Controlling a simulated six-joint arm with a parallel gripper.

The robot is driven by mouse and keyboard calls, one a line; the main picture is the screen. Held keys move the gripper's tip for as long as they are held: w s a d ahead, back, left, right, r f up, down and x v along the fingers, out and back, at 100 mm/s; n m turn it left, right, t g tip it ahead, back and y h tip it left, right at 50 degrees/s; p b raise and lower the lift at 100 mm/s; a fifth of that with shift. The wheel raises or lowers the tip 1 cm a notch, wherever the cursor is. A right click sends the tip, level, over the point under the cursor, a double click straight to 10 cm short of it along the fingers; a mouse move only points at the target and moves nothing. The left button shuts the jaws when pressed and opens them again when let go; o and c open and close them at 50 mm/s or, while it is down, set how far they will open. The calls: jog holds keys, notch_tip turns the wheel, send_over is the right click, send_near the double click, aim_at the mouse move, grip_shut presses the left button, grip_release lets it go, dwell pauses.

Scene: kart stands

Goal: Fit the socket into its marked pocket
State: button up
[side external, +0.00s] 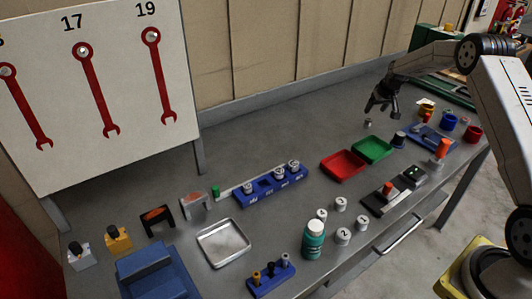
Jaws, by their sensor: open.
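A small silver socket (368,123) stands on the grey table towards the back right. My gripper (378,106) is above it, pointing down, with its jaws open and apart from it. The blue socket rail (243,199) lies near the middle of the table. It holds silver sockets at its left end (248,188) and towards its right end (279,173) (293,166). A dark, empty pocket (264,184) shows between the left socket and the others. The white markings on the rail's front are too small to read.
Red (343,164) and green (372,149) trays lie between the rail and my gripper. White numbered cylinders (343,236) and a green bottle (313,240) stand in front. A metal tray (223,242) is at the left. Coloured cups (448,122) stand at the right.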

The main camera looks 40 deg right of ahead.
aim_at(369, 119)
jog(key=shift+w+f, duration=0.15)
jog(key=shift+f, duration=0.25)
jog(key=shift+f, duration=0.1)
jog(key=shift+x, duration=2.55)
jog(key=shift+c, duration=0.2)
grip_shut()
